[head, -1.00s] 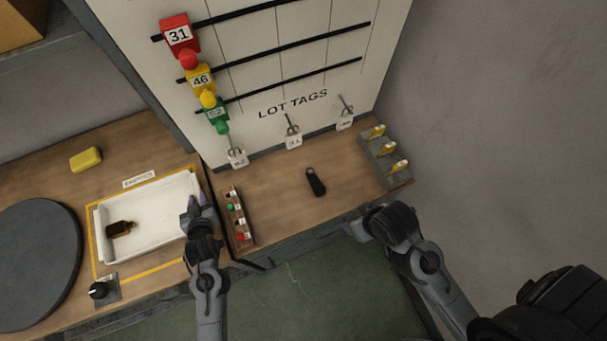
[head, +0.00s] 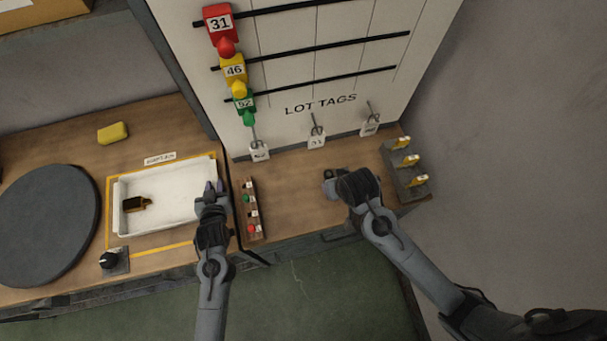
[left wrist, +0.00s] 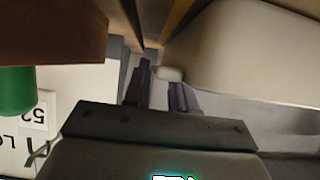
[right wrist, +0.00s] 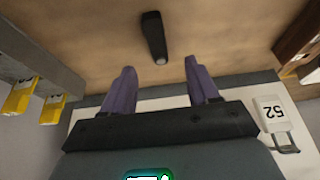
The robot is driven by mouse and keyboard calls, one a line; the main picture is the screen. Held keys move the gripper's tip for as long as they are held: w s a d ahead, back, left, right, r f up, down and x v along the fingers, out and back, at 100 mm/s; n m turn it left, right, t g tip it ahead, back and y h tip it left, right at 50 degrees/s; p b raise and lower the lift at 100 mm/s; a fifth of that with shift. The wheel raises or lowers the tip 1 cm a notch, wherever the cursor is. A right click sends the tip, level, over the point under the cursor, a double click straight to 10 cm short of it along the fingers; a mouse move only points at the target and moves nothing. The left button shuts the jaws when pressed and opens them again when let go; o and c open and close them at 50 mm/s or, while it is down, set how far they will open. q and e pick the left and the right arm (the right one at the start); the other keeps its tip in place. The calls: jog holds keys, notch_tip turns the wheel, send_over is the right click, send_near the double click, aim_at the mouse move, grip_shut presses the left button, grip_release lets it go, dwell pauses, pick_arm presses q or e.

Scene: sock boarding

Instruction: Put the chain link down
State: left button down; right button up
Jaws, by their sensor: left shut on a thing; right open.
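My left gripper (head: 212,188) is at the right end of the white tray (head: 185,217), beside its rim. In the left wrist view its purple fingers (left wrist: 160,88) are shut on a small pale piece (left wrist: 169,74). Its shape is mostly hidden, so I cannot tell for sure that it is the chain link. My right gripper (right wrist: 160,88) is open and empty over the table. A black fob (right wrist: 154,38) lies just beyond its fingertips, apart from them. In the head view the right hand mostly covers that fob.
A dark bottle (head: 135,204) lies in the tray. A narrow rack (head: 252,215) with coloured pieces stands right of my left gripper. A grey block with yellow tags (head: 407,178) is at the right. A round dark disc (head: 45,225) lies left.

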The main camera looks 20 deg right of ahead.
jog(key=shift+x, duration=4.15)
jog(key=shift+d, duration=0.15)
grip_shut()
